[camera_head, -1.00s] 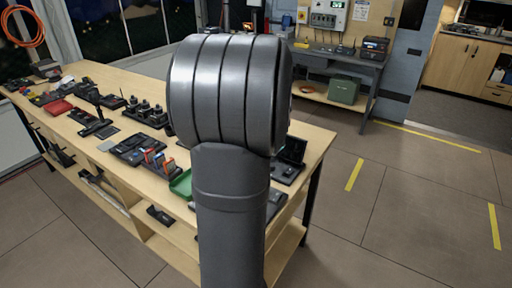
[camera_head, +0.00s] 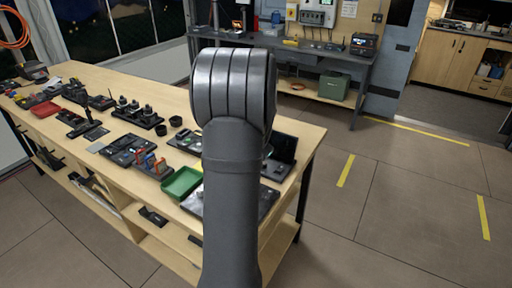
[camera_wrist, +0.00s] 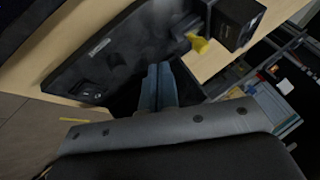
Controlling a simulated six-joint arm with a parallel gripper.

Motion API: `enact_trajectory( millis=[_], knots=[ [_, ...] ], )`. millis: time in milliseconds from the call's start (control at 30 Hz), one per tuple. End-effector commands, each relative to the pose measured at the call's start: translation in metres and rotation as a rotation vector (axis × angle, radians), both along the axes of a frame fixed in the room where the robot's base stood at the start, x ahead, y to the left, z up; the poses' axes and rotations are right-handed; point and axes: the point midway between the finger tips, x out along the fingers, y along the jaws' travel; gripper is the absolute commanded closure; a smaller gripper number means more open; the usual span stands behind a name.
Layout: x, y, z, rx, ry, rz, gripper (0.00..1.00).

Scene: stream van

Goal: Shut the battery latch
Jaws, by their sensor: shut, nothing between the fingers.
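In the wrist view, my gripper (camera_wrist: 159,75) is shut and empty, its two blue-grey fingers close together over the edge of a dark board (camera_wrist: 118,48). A small yellow part (camera_wrist: 197,43), possibly the battery latch, stands out beside a black box (camera_wrist: 237,20), up and to the right of the fingertips and apart from them. I cannot tell whether the yellow part is open or shut. In the head view my own arm hides the gripper, and a dark board (camera_head: 268,203) shows partly behind the arm at the workbench's near end.
The wooden workbench (camera_head: 312,140) holds a green tray (camera_head: 181,183), a red tray (camera_head: 46,109), black holders (camera_head: 138,113) and an upright dark panel (camera_head: 283,147). A grey side bench (camera_head: 345,62) stands behind. The floor to the right is clear.

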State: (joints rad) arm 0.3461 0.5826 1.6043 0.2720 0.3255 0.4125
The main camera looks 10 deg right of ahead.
Motion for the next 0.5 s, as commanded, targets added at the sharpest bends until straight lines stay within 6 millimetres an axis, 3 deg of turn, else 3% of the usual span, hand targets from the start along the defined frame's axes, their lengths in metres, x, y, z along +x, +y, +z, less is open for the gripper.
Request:
enact_trajectory(
  millis=[67, 233, 500],
  knots=[
    [0.008, 0.0, -0.01, -0.001, 0.002, 0.002, 1.0],
    [0.031, 0.013, -0.007, -0.001, -0.001, 0.003, 1.0],
    [0.041, 0.017, -0.007, -0.001, 0.0, 0.001, 1.0]
  ],
)
